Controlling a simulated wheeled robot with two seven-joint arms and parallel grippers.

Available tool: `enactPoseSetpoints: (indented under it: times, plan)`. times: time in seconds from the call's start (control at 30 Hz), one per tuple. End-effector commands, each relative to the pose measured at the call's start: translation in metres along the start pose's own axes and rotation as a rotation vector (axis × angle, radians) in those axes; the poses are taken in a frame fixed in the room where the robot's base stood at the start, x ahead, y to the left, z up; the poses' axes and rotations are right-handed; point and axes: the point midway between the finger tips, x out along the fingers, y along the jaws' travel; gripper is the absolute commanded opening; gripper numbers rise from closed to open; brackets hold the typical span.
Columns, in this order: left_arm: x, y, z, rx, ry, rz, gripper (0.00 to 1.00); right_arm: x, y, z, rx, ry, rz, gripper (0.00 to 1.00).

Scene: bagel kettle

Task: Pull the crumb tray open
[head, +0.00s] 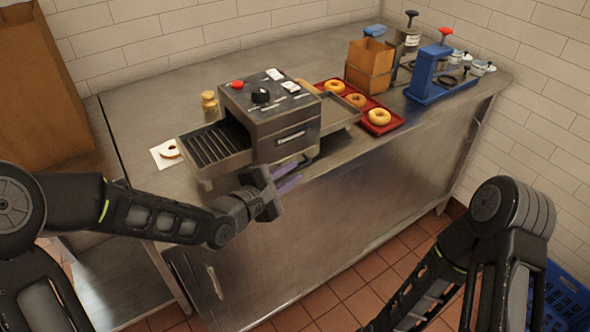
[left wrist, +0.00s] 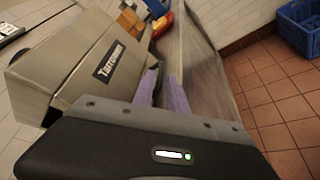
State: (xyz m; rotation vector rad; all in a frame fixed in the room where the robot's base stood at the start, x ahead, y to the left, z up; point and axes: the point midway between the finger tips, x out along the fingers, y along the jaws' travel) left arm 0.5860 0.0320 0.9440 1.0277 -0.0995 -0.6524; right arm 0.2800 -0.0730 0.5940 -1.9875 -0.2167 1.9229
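The conveyor toaster (head: 272,118) stands on the steel counter, with a red button and black knob on top; its labelled front panel also shows in the left wrist view (left wrist: 100,70). The crumb tray cannot be made out clearly; a dark piece (head: 312,154) juts from the toaster's lower front edge, near my fingertips. My left gripper (head: 290,177) is beside that lower front edge, its two purple fingers apart with a narrow gap; the fingers also show in the left wrist view (left wrist: 163,90).
A red tray (head: 392,124) with several bagels lies right of the toaster. A blue press (head: 430,80) and a brown box (head: 368,66) stand behind it. A blue crate (head: 562,298) is on the floor. Space before the counter is open.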

Motion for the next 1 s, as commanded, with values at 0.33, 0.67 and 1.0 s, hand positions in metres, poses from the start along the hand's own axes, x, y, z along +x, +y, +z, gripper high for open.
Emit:
enactPoseSetpoints:
  times: [0.33,0.67,1.0]
  plan:
    - [0.021,0.0,0.0,0.0,0.001,0.0,0.18,-0.002,-0.001,0.0,0.0,0.0,0.0,0.0]
    - [0.021,0.0,-0.001,0.0,0.001,0.0,0.02,-0.002,-0.001,0.0,0.0,0.0,0.0,0.0]
    - [0.021,-0.001,-0.001,-0.001,0.002,-0.002,0.0,-0.002,-0.001,0.0,0.0,0.0,0.0,0.0]
